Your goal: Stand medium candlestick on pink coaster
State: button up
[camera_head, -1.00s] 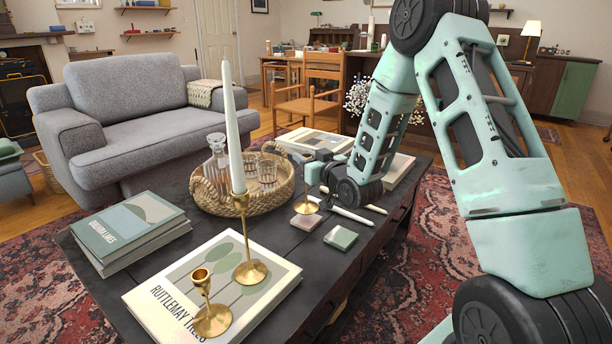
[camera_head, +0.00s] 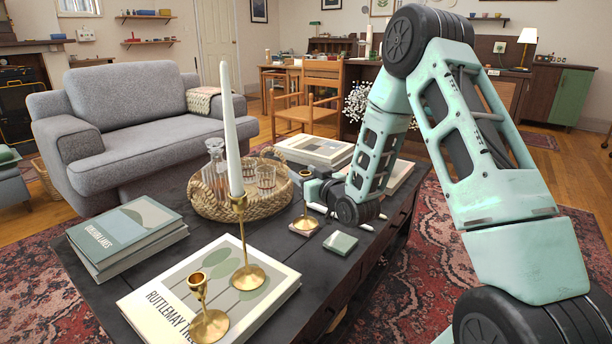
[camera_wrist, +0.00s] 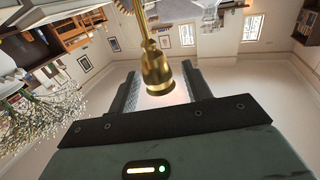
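The medium candlestick (camera_head: 305,203) is brass and holds no candle. It is upright, with its base over the pink coaster (camera_head: 294,231) and seemingly resting on it. In the wrist view its cup (camera_wrist: 158,75) lies between the fingers of my gripper (camera_wrist: 159,78), with a visible gap on each side. My gripper (camera_head: 314,187) is open around the upper part of the candlestick, coming from the right. In the head view its fingers are small and partly hidden by the candlestick.
A green coaster (camera_head: 341,243) lies right of the pink one. A wicker tray (camera_head: 252,210) with glassware stands behind left. A tall candlestick with white candle (camera_head: 232,130) and a short candlestick (camera_head: 207,319) stand on a front book. White candles lie partly hidden beside my gripper.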

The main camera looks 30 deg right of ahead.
jog(key=shift+r, duration=0.15)
jog(key=shift+s, duration=0.2)
jog(key=s+p, duration=0.4)
jog(key=s, duration=0.7)
jog(key=shift+s, duration=0.3)
